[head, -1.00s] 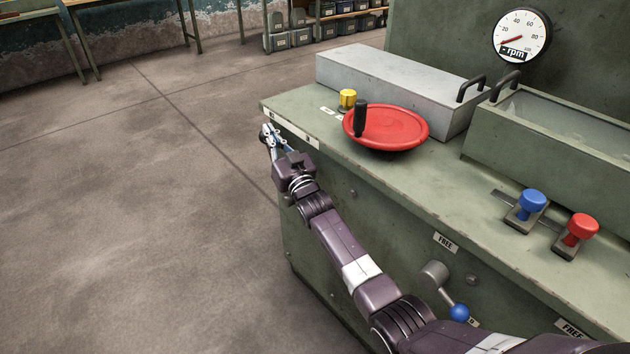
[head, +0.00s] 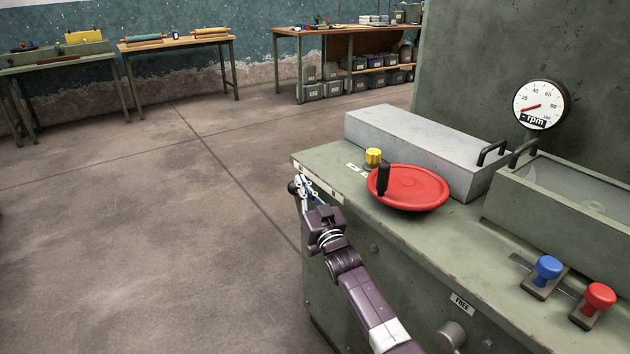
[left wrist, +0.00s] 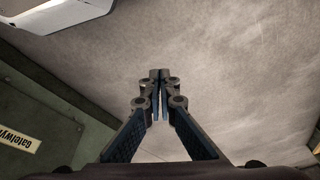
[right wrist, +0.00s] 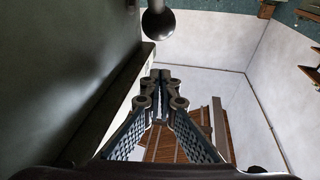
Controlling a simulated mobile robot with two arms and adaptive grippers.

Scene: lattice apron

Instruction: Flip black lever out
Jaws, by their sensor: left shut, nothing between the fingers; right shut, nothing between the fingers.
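The black lever's round knob (head: 293,187) shows at the left end of the green machine, just beyond my right gripper (head: 303,185). In the right wrist view the knob (right wrist: 158,22) hangs on a dark stem, above the fingertips in the picture. My right gripper (right wrist: 161,76) is shut and empty, and a gap shows between it and the knob there. The lever's pivot is hidden. My left gripper (left wrist: 160,76) is shut and empty over bare floor; it is outside the head view.
The green machine (head: 385,250) carries a red handwheel (head: 415,188) with a black handle, a yellow knob (head: 373,157), a grey box (head: 420,145), and blue (head: 547,268) and red (head: 599,296) knobs. The floor (head: 150,260) to the left is clear.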

